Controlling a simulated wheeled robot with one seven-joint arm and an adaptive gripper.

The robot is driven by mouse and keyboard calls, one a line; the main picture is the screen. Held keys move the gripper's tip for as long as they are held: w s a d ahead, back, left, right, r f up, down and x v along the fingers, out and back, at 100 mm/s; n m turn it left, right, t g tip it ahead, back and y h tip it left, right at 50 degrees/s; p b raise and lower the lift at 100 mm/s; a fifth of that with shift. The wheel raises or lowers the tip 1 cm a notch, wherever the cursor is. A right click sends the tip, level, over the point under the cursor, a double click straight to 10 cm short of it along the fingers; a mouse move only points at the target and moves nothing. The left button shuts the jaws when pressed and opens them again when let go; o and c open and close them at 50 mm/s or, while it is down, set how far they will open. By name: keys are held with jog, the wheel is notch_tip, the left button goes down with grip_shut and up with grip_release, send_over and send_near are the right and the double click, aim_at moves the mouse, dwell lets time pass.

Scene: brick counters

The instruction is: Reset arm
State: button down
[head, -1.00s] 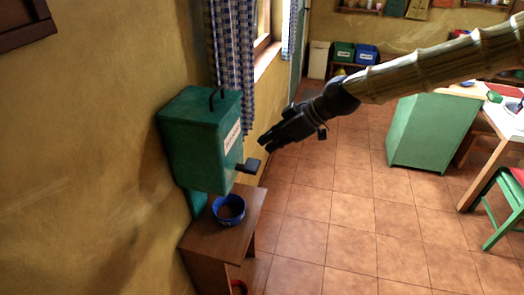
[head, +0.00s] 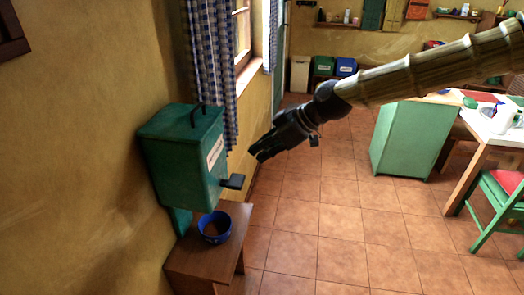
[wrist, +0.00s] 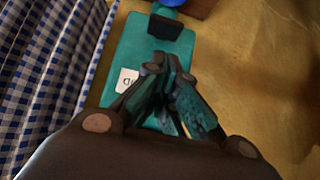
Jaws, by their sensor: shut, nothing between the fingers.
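My gripper (head: 256,155) is in the middle of the head view, at the end of my arm, which comes in from the right. Its fingers are shut and empty, and they point left and a little down. It hangs in the air to the right of a green dispenser box (head: 175,165), apart from it. In the wrist view the fingers (wrist: 172,85) appear in front of the same green box (wrist: 125,50), with its white label partly hidden behind them.
The dispenser has a dark lever (head: 233,181). A blue bowl (head: 226,229) with brown contents stands below on a small wooden table (head: 190,260). A checked curtain (wrist: 50,70) hangs close by. A green cabinet (head: 405,145) stands right; tiled floor between is clear.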

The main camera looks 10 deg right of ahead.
jog(key=shift+f, duration=0.1)
jog(key=s+d+f+m+g+h, duration=0.1)
jog(key=s+f+m, duration=0.3)
jog(key=f, duration=0.7)
jog(key=s+d+f+m+h, duration=0.1)
jog(key=s+f+m, duration=0.1)
jog(key=s+f, duration=0.65)
jog(key=s+d+f+m+g+h, duration=0.1)
jog(key=s+f+m+h, duration=0.15)
jog(key=f, duration=1.15)
jog(key=s+d+f+m+h, duration=0.2)
jog(key=s+d+f, duration=0.4)
jog(key=s, duration=0.5)
jog(key=s+d+f+m+h, duration=0.2)
jog(key=s+d+f+m, duration=0.2)
jog(key=s+d+f, duration=0.3)
jog(key=s+f, duration=0.1)
jog(key=s, duration=0.2)
jog(key=shift+s+f+g, duration=0.35)
jog(key=shift+s+g, duration=0.05)
jog(key=shift+w, duration=0.1)
